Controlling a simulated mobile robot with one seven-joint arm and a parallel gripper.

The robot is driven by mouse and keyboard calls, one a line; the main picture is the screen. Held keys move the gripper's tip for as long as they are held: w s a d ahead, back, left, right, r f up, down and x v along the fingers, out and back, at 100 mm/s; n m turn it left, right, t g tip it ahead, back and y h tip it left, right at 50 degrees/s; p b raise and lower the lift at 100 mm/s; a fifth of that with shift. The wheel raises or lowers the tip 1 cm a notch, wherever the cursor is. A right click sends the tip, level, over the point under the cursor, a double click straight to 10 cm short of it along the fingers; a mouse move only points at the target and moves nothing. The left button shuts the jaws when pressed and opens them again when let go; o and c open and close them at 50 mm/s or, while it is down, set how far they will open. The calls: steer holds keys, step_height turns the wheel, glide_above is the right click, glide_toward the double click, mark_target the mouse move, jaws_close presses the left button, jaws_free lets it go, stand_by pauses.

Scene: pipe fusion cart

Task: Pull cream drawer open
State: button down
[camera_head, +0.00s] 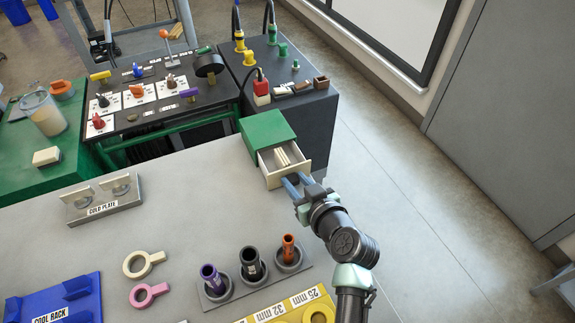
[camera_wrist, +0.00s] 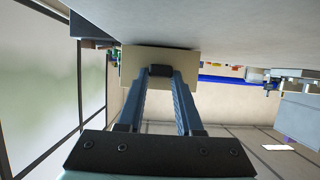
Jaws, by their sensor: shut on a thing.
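The cream drawer (camera_head: 271,174) is in a green box (camera_head: 264,130) at the far right corner of the grey table. It stands partly open, and pale strips (camera_head: 284,157) lie inside it. My gripper (camera_head: 291,183) is at the drawer's front. In the wrist view the cream front (camera_wrist: 131,66) lies straight ahead, and my gripper (camera_wrist: 160,77) has both fingertips closed on its dark handle (camera_wrist: 160,70). The handle is hidden behind my fingers in the head view.
On the table are a holder with several tubes (camera_head: 252,264), two ring tools (camera_head: 144,264), a cold plate (camera_head: 104,199) and a blue cool rack (camera_head: 55,301). A dark bench (camera_head: 300,112) stands behind the green box. The floor to the right is clear.

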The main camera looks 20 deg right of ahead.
steer(key=shift+s, duration=0.7)
steer(key=c, duration=0.6)
jaws_free()
steer(key=shift+o, duration=0.2)
steer(key=v, duration=1.3)
steer(key=shift+w+b, duration=0.1)
steer(key=shift+b, duration=0.3)
